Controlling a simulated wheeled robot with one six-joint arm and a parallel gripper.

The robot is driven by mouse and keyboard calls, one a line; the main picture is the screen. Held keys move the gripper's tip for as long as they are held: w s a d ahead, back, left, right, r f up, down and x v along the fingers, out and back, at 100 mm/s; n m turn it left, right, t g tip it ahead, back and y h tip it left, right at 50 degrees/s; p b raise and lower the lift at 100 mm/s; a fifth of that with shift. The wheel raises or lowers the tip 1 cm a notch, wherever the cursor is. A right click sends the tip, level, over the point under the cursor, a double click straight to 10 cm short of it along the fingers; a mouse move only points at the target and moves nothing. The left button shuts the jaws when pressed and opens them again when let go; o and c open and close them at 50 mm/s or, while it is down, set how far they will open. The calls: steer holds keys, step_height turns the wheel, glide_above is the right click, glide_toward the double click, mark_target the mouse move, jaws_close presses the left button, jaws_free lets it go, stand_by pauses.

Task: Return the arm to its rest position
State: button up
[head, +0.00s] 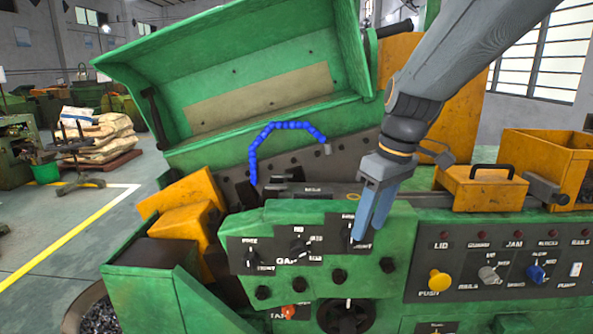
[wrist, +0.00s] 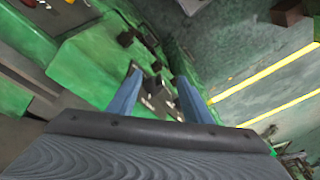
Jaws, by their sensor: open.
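My arm (head: 440,75) comes down from the upper right in the head view. My gripper (head: 368,218) hangs in front of the green machine's dial panel (head: 320,255), with its blue fingertips close to the rightmost dial at the panel's top. I cannot tell whether they touch it. In the wrist view my gripper (wrist: 155,90) shows its two blue fingers spread apart with nothing held between them. Beyond them are the green machine surface (wrist: 85,60) and small dark knobs (wrist: 153,85).
The machine's green lid (head: 240,65) stands open behind my gripper, with a blue segmented hose (head: 255,150) below. A control panel (head: 500,262) with a yellow push button (head: 439,281) and a yellow box with a handle (head: 480,187) are at right. Open floor (head: 60,225) lies left.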

steer(key=s+d+f+m+t+h, duration=0.1)
steer(key=s+d+f+m, duration=0.1)
steer(key=s+f+m, duration=0.4)
steer(key=s+d+f+m+h, duration=0.15)
steer(key=s+f, duration=0.25)
steer(key=f, duration=0.4)
step_height(320, 180, down, 12)
steer(key=d+g+b, duration=0.1)
steer(key=b, duration=0.9)
steer(key=shift+y, duration=0.35)
